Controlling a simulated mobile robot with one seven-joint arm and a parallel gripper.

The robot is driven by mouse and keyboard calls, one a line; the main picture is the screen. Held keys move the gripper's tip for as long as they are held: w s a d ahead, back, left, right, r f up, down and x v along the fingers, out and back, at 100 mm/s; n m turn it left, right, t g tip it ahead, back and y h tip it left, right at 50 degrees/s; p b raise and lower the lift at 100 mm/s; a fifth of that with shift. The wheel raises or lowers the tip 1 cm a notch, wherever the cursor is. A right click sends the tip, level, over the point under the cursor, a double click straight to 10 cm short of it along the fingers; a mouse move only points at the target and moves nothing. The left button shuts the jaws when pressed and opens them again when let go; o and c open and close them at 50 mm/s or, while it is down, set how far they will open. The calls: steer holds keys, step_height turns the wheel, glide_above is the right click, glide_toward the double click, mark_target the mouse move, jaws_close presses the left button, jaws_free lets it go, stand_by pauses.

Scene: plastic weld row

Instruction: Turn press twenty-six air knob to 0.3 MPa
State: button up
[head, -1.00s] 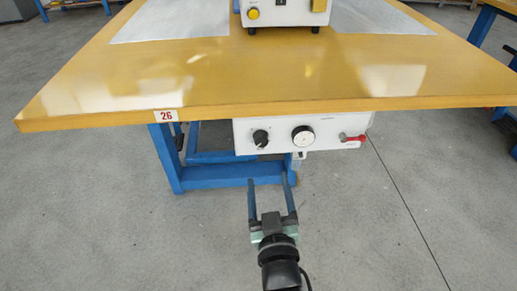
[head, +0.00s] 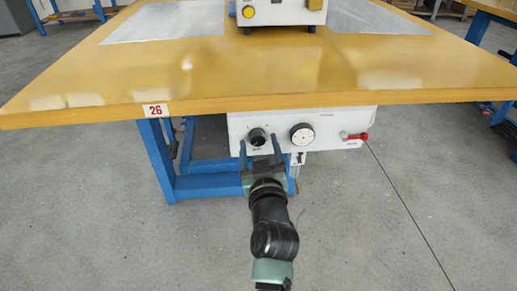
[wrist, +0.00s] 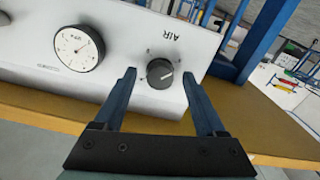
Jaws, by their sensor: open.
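The black air knob (head: 257,138) sits on the white panel (head: 345,121) under the table edge marked 26. In the wrist view the knob (wrist: 160,73) has a pale pointer line, and "AIR" appears upside down beside it. The round white gauge (head: 302,134) is right of the knob; its dial (wrist: 78,48) shows a needle in the wrist view, but its numbers are too small to read. My gripper (head: 258,145) is open in front of the knob. In the wrist view its fingers (wrist: 159,78) appear on either side of the knob, with gaps to it.
A red lever (head: 354,136) is at the panel's right end. The yellow tabletop (head: 290,80) overhangs the panel. Blue table legs (head: 160,160) stand at the left below. The grey floor (head: 400,220) at the right is clear.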

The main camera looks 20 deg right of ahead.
steer(key=shift+w+d, duration=0.15)
steer(key=shift+w, duration=0.35)
steer(key=shift+c, duration=0.3)
jaws_close()
